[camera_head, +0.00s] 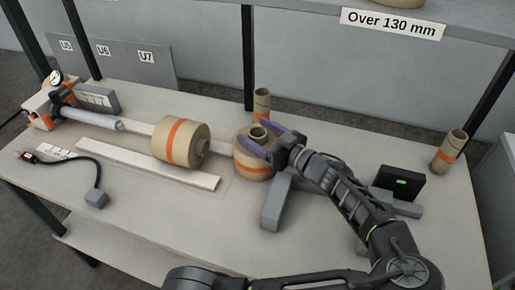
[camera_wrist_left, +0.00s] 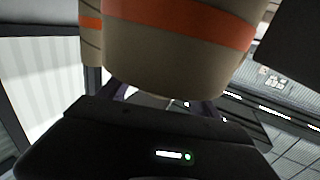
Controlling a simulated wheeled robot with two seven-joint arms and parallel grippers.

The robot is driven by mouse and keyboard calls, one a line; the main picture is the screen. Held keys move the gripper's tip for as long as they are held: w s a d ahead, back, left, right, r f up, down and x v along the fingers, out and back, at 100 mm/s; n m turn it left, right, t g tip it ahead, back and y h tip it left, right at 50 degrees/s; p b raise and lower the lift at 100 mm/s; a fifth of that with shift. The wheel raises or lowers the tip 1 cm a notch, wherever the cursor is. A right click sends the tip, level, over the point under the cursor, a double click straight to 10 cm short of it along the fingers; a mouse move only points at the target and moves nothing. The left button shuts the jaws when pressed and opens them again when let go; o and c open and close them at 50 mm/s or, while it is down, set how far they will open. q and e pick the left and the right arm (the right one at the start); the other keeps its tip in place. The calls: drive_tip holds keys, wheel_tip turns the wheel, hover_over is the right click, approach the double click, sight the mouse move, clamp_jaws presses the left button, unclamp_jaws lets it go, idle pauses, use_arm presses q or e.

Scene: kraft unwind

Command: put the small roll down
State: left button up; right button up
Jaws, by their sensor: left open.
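A small kraft roll (camera_head: 250,171) with an orange band stands on its flat end on the table, its core tube (camera_head: 259,131) showing at the top. My left gripper (camera_head: 258,143) is at the top of this roll, its purple fingers open on either side of the core tube. I cannot tell whether they touch it. In the left wrist view a tan roll with an orange band (camera_wrist_left: 175,55) fills the upper middle, close to the gripper. Another kraft roll (camera_head: 171,143) lies on its side around the long shaft. My right gripper is not seen.
A pale flat bar (camera_head: 160,168) lies in front of the shaft. Upright tubes stand behind the small roll (camera_head: 262,104) and at the right (camera_head: 452,152). A black box with a green light (camera_head: 399,182) is at the right. A cable (camera_head: 75,162) lies at the left.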

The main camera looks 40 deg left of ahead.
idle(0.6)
use_arm(q)
clamp_jaws()
idle(0.7)
drive_tip(key=shift+r, duration=0.1)
